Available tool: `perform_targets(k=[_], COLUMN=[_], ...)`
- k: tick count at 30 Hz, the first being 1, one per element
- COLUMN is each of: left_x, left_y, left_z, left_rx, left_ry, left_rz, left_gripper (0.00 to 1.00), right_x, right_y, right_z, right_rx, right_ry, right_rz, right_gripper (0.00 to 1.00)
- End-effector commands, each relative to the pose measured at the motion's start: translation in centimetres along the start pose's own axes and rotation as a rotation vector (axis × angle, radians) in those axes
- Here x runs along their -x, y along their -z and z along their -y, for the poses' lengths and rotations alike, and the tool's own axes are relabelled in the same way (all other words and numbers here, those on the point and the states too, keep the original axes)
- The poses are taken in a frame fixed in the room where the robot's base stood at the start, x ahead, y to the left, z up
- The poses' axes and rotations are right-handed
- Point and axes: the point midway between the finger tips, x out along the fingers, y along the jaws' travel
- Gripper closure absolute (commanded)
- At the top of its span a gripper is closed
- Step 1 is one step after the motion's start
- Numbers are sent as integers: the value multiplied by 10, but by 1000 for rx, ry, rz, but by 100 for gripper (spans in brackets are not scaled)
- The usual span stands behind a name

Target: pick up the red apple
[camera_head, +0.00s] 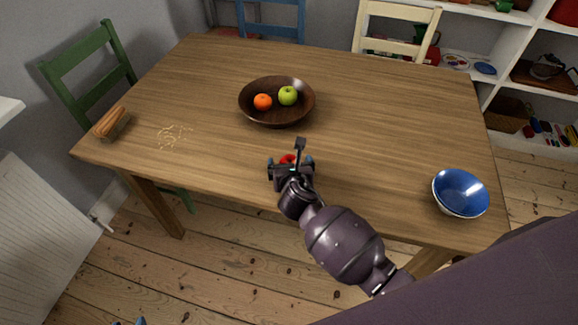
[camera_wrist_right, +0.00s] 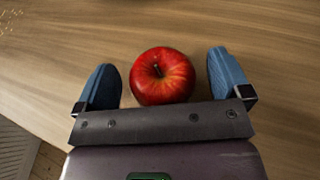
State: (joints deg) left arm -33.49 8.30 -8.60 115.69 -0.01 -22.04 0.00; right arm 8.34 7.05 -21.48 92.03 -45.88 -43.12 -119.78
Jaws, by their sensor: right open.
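The red apple (camera_wrist_right: 162,76) sits on the wooden table, stem up, in the right wrist view. My right gripper (camera_wrist_right: 163,80) is open, with one blue fingertip on each side of the apple and a gap on both sides. In the head view the apple (camera_head: 287,159) is mostly hidden behind my right gripper (camera_head: 291,161), near the table's front edge. Only a small blue bit at the bottom left of the head view may be my left gripper; its fingers cannot be made out.
A brown bowl (camera_head: 262,119) with an orange (camera_head: 263,102) and a green apple (camera_head: 288,95) stands behind my right gripper on the table (camera_head: 390,130). A blue bowl (camera_head: 460,193) is at the right. A brush (camera_head: 112,123) and crumbs (camera_head: 174,136) lie left.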

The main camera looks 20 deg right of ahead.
Motion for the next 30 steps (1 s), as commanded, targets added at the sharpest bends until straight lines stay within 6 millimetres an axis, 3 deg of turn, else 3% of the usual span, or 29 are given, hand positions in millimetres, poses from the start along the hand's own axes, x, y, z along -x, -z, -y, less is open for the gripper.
perform_targets(k=[9,20,30], left_x=[1,0,1], left_y=[6,2,3], left_z=[0,0,0], left_rx=[-1,-1,-1], left_ry=[0,0,0], left_rz=[-12,-5,-4], left_gripper=[57,57,57], right_x=[-6,-5,-3], right_y=[-1,0,-7], right_z=[-1,0,0], right_rx=[-1,0,-1], right_ry=[-1,-1,-1], right_rz=[1,1,3], right_gripper=[5,58,59])
